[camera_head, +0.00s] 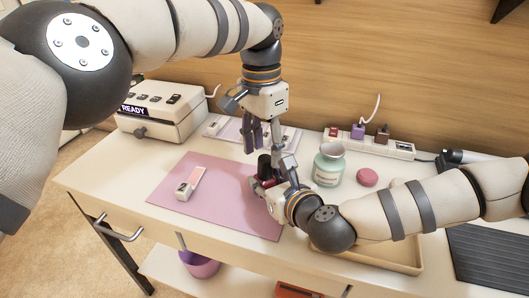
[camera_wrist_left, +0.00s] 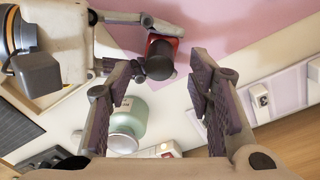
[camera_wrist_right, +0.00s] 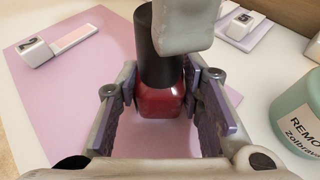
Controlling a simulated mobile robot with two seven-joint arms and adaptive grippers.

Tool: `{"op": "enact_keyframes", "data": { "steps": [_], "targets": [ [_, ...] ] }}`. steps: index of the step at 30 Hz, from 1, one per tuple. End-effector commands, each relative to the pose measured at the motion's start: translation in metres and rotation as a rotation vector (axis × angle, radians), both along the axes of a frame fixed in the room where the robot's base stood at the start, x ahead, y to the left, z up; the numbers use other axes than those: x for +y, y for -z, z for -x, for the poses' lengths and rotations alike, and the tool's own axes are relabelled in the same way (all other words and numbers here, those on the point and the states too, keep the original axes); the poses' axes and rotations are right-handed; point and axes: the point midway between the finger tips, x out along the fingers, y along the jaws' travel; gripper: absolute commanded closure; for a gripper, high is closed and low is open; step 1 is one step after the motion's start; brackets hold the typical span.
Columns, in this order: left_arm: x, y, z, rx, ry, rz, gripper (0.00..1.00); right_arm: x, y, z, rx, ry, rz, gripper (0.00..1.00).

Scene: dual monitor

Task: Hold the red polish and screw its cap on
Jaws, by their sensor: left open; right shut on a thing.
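The red polish bottle (camera_wrist_right: 162,101) stands upright over the pink mat, between the fingers of my right gripper (camera_head: 262,184), which is shut on its sides. Its tall black cap (camera_wrist_right: 158,45) is on top of the bottle, and the joint looks closed; how tightly it is screwed cannot be told. In the left wrist view the cap (camera_wrist_left: 158,68) shows end-on above the red glass (camera_wrist_left: 166,42). My left gripper (camera_head: 262,140) points down from above. Its fingers are spread apart around the cap's line, holding nothing. One of its fingers hides part of the cap's right side in the right wrist view.
A green remover jar (camera_head: 329,166) and a round pink item (camera_head: 367,177) stand right of the grippers. A numbered pink swatch (camera_head: 192,183) lies on the pink mat (camera_head: 220,200).

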Motion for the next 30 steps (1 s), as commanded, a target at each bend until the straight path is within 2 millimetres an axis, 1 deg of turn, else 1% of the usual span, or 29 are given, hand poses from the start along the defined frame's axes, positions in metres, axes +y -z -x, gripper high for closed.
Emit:
{"op": "enact_keyframes", "data": {
  "steps": [1, 3, 6, 9, 13, 19, 20, 21, 22, 23, 30],
  "targets": [
    [0.000, -0.010, -0.001, -0.005, 0.000, 0.001, 0.53, 0.000, 0.000, 0.000, 0.001, 0.000, 0.000, 1.00],
    [0.000, -0.024, -0.002, -0.004, -0.002, 0.000, 0.53, 0.000, 0.000, 0.000, 0.001, 0.000, 0.000, 1.00],
    [0.000, -0.040, -0.002, -0.004, 0.000, 0.000, 0.53, 0.000, 0.000, 0.000, 0.001, 0.000, 0.000, 1.00],
    [0.001, -0.051, -0.002, -0.002, -0.001, 0.001, 0.53, 0.000, 0.000, 0.000, 0.001, 0.000, 0.000, 1.00],
    [0.001, -0.057, -0.002, 0.000, 0.001, 0.000, 0.53, 0.000, 0.000, 0.000, 0.001, 0.000, 0.000, 1.00],
    [0.001, -0.057, -0.002, 0.000, 0.001, 0.000, 0.53, 0.000, 0.000, 0.000, 0.001, 0.000, 0.000, 1.00],
    [0.001, -0.057, -0.002, 0.000, 0.001, 0.000, 0.53, 0.000, 0.000, 0.000, 0.001, 0.000, 0.000, 0.61],
    [0.001, -0.057, -0.002, 0.000, 0.001, 0.000, 0.53, 0.000, 0.000, 0.000, 0.001, 0.000, 0.000, 0.52],
    [0.001, -0.057, -0.002, 0.000, 0.001, 0.000, 0.53, 0.000, 0.000, 0.000, 0.001, 0.000, 0.000, 0.45],
    [0.001, -0.057, -0.002, 0.000, 0.001, 0.000, 0.53, 0.000, 0.000, 0.000, 0.001, 0.000, 0.000, 0.42],
    [0.001, -0.057, -0.002, 0.000, 0.000, 0.000, 0.53, 0.000, 0.000, 0.000, 0.001, 0.000, 0.000, 0.42]
  ]
}}
